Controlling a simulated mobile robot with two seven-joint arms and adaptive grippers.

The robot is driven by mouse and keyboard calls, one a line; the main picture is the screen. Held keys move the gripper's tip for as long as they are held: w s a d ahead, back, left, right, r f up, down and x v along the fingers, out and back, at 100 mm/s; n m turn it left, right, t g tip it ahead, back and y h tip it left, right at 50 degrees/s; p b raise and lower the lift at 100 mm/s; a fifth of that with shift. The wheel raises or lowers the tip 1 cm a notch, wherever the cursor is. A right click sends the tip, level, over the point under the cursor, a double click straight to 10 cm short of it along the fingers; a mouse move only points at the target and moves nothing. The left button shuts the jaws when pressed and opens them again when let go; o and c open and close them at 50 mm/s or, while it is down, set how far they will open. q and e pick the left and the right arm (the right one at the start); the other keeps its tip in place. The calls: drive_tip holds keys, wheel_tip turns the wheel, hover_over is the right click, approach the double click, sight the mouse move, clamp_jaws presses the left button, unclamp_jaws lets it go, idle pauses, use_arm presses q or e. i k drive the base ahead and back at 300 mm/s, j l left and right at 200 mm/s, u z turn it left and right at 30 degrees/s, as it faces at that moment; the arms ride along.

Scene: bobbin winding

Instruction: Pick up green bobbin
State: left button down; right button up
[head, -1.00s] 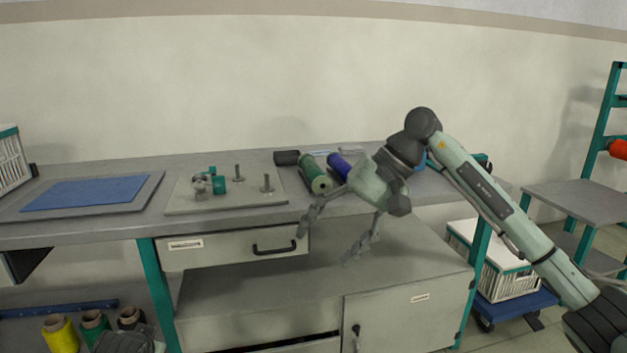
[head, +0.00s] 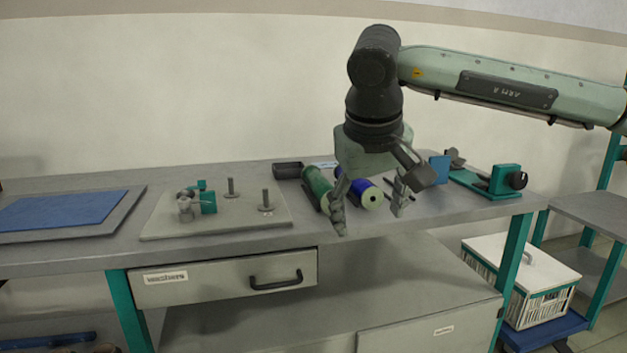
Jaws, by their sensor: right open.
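The green bobbin (head: 317,184) lies on its side on the workbench, its pale end toward the front edge and partly behind a finger of my right gripper. A blue bobbin (head: 364,188) lies just to its right. My right gripper (head: 369,222) is open and empty and points down. In the picture its fingers straddle the blue bobbin, with the left finger over the green bobbin's right front side. I cannot tell whether any finger touches a bobbin. My left gripper is not in view.
A pale board (head: 220,226) with upright pegs and a small green device stands to the left. A black container (head: 287,170) sits behind the green bobbin. A green winder-like device (head: 490,182) stands at the right. The bench's front strip is clear.

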sight(319, 183)
drive_tip(key=i+j, duration=0.15)
drive_tip(key=i, duration=0.35)
drive_tip(key=i+j, duration=0.15)
drive_tip(key=i, duration=0.35)
